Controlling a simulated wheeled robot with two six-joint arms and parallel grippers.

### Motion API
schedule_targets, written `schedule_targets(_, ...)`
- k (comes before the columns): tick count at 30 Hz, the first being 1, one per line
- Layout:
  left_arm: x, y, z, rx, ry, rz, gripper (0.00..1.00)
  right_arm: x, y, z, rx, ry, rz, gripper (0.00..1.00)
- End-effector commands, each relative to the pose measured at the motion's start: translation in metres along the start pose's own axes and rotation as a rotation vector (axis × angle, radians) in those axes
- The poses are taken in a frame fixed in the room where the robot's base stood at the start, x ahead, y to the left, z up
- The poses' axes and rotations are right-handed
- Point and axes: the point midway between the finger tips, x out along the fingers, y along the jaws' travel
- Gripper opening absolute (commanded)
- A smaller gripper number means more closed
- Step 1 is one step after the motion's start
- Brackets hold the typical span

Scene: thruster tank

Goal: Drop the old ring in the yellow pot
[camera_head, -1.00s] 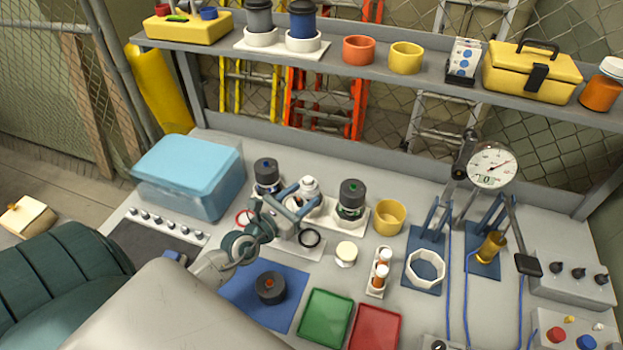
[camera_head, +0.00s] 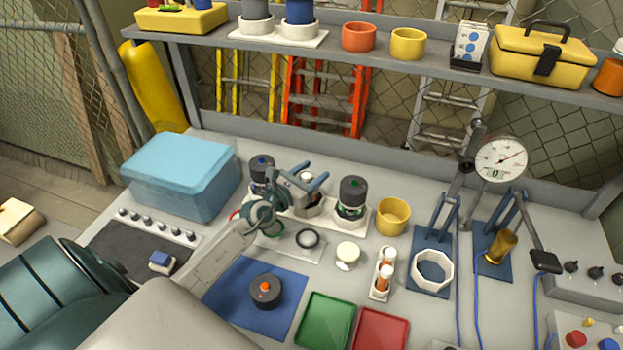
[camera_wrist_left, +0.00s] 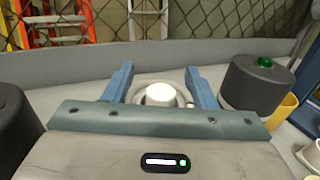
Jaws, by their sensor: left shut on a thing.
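My left gripper (camera_head: 310,180) is at the middle, white-topped unit (camera_wrist_left: 160,95) in the white rack, with its blue fingers on either side of the white top. It is shut on what looks like the old ring, a pale band (camera_wrist_left: 160,79) around that top in the left wrist view; the fingers hide much of it in the head view. The yellow pot (camera_head: 393,218) stands on the bench to the right of the rack and looks empty. My right gripper is not in view.
Dark-capped units stand on both sides, one with a green dot (camera_head: 352,196). A black ring (camera_head: 307,238) lies on a clear plate in front. A black cap (camera_head: 265,290) sits on the blue mat. Another yellow pot (camera_head: 407,45) stands on the shelf.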

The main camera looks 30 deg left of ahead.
Motion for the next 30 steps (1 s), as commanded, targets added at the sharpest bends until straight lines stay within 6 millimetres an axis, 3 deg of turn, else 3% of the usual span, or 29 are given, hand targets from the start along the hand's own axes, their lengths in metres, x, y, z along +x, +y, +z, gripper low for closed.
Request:
schedule_targets(9, 0.000, 0.000, -0.003, -0.002, 0.002, 0.000, 0.30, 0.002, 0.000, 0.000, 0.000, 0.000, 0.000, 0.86)
schedule_targets(10, 0.000, 0.000, -0.003, -0.002, 0.002, 0.000, 0.55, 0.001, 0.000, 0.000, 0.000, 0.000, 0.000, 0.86)
schedule_targets(13, 0.000, 0.000, -0.002, -0.001, 0.002, 0.000, 0.73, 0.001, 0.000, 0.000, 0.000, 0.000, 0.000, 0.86)
schedule_targets(25, 0.000, 0.000, -0.008, -0.001, 0.002, 0.000, 0.73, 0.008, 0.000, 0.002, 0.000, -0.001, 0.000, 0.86)
schedule_targets(30, -0.027, 0.000, -0.005, 0.002, 0.006, -0.002, 0.73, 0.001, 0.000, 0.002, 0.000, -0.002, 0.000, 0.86)
